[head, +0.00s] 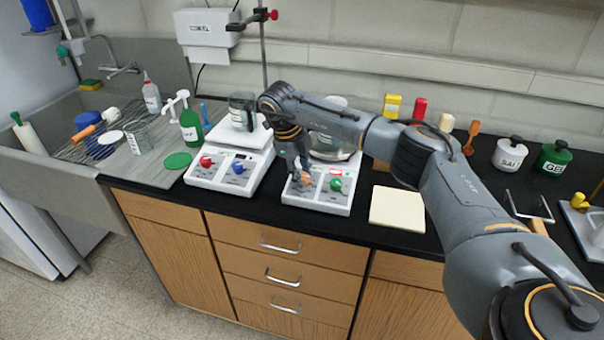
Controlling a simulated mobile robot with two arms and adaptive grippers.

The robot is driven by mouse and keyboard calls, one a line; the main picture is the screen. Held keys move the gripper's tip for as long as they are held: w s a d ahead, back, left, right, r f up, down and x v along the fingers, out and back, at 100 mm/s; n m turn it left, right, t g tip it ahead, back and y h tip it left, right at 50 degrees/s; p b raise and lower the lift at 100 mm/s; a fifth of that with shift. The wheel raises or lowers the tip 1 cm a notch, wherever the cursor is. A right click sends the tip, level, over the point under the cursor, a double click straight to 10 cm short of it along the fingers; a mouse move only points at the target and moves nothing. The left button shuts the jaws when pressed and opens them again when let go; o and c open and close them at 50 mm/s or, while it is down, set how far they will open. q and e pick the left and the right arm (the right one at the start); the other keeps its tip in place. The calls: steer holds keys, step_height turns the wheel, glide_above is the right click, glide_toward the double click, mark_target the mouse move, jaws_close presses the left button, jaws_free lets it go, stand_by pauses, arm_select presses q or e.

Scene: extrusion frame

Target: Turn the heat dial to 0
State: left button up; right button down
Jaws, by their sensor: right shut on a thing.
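Two white hot plate stirrers stand side by side on the black bench. The left hot plate (217,175) has a red dial (206,161) and a blue dial (238,168) on its front panel. The right hot plate (322,200) has an orange dial (305,179) and a green dial (336,184). My right gripper (302,174) reaches down from above and is shut on the orange dial, partly hiding it. The dial markings are too small to read, so I cannot tell which setting it points to. My left gripper is not in view.
A beaker (243,112) stands on the left hot plate, and glassware on the right one is partly behind my arm. A cream pad (398,209) lies to the right. Bottles and a sink (50,150) are at left, with labelled jars (510,153) at right.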

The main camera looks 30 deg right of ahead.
steer(key=n, duration=0.5)
steer(key=shift+n+t+h, duration=0.3)
steer(key=shift+n+h, duration=0.1)
steer(key=shift+b, duration=0.3)
steer(key=c, duration=1)
jaws_free()
steer(key=v, duration=1.2)
steer(key=shift+s+a, duration=0.1)
